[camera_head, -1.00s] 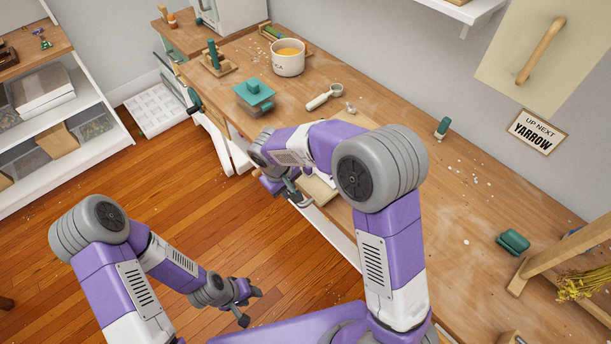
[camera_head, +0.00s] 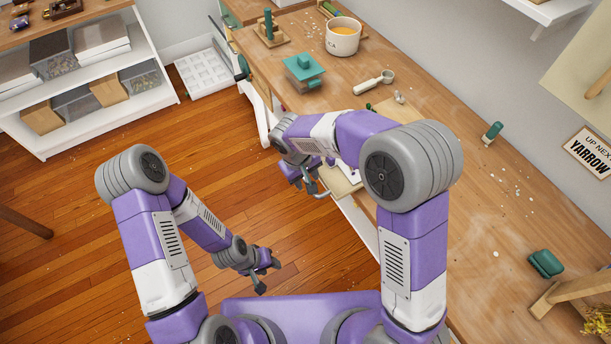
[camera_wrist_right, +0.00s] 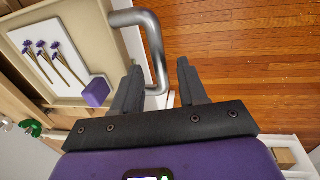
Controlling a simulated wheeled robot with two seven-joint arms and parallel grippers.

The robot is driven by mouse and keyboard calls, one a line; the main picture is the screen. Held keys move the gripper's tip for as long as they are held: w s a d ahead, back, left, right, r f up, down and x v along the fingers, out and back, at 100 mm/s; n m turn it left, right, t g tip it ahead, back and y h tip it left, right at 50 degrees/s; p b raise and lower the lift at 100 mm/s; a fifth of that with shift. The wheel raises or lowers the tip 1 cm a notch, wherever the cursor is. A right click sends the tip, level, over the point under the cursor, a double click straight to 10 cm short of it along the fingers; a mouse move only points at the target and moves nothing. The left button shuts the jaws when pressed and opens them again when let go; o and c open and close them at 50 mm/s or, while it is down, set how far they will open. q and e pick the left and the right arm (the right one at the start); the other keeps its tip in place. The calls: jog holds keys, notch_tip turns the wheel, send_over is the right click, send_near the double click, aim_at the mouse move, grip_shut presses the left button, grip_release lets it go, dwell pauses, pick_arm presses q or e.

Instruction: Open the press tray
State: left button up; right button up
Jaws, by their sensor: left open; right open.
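The press tray (camera_wrist_right: 95,18) is a pale shallow tray with dried purple flowers on a white sheet inside. It sticks out from the bench's front edge in the head view (camera_head: 343,184). Its bent grey metal handle (camera_wrist_right: 150,38) is at its front, partly hidden behind a finger in the right wrist view. My right gripper (camera_wrist_right: 158,80) is open, with the handle's lower bend between its fingertips; I cannot tell if they touch. It also shows in the head view (camera_head: 312,182), partly hidden by its arm. My left gripper (camera_head: 267,272) is open and empty above the floor.
The wooden bench (camera_head: 470,220) holds a teal-topped block (camera_head: 304,75), a mug of orange liquid (camera_head: 342,38) and a white-handled scoop (camera_head: 373,83). A white shelf (camera_head: 95,125) stands at left.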

jog(key=shift+r, duration=0.1)
notch_tip(320, 180, up, 7)
jog(key=a+p, duration=0.1)
jog(key=p, duration=0.1)
jog(key=shift+s+r, duration=0.15)
jog(key=shift+s, duration=0.2)
jog(key=shift+a, duration=0.1)
